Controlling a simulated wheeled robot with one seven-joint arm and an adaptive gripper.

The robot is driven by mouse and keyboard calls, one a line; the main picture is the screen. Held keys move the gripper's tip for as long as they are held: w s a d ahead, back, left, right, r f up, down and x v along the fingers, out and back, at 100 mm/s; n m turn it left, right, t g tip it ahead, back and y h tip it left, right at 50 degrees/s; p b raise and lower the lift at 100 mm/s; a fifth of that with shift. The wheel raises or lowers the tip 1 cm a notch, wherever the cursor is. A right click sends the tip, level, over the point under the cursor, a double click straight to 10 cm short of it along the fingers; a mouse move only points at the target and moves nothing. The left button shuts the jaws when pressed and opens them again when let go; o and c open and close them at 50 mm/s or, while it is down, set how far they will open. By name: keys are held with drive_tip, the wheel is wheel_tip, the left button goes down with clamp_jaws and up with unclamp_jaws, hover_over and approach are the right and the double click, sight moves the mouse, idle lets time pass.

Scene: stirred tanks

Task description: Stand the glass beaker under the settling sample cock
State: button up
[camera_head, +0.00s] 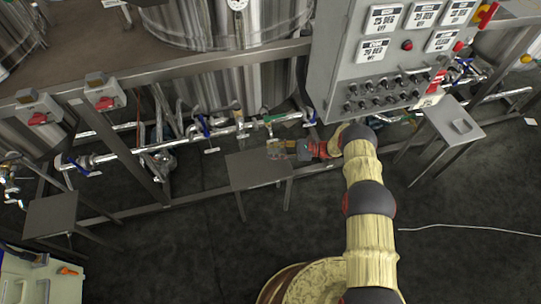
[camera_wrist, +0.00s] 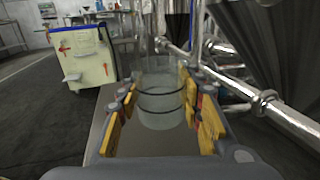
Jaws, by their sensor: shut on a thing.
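The clear glass beaker (camera_head: 275,150) is at the back edge of a small grey stand (camera_head: 258,174) in the head view. In the wrist view the beaker (camera_wrist: 160,98), with dark bands around it, is upright between the yellow finger pads of my gripper (camera_wrist: 163,112). My gripper (camera_head: 303,150) reaches in from the right, shut on the beaker. The stand's grey top (camera_wrist: 150,142) shows beneath it; I cannot tell whether the base touches. A pipe with several cocks (camera_head: 240,127) runs just behind; no label shows which is the settling sample cock.
A grey control cabinet (camera_head: 385,60) stands above right. Other small stands are at the left (camera_head: 52,214) and right (camera_head: 455,122). A white cart (camera_head: 45,280) is at lower left. A steel rail (camera_head: 190,65) crosses before the tanks. The dark floor (camera_head: 190,250) in front is clear.

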drive_tip(key=shift+a, duration=0.3)
drive_tip(key=f+b, duration=0.1)
drive_tip(key=f, duration=0.1)
drive_tip(key=f+b, duration=0.1)
drive_tip(key=shift+a+f, duration=0.4)
drive_tip(key=shift+r, duration=0.15)
drive_tip(key=o, duration=1.2)
drive_tip(key=shift+c, duration=0.2)
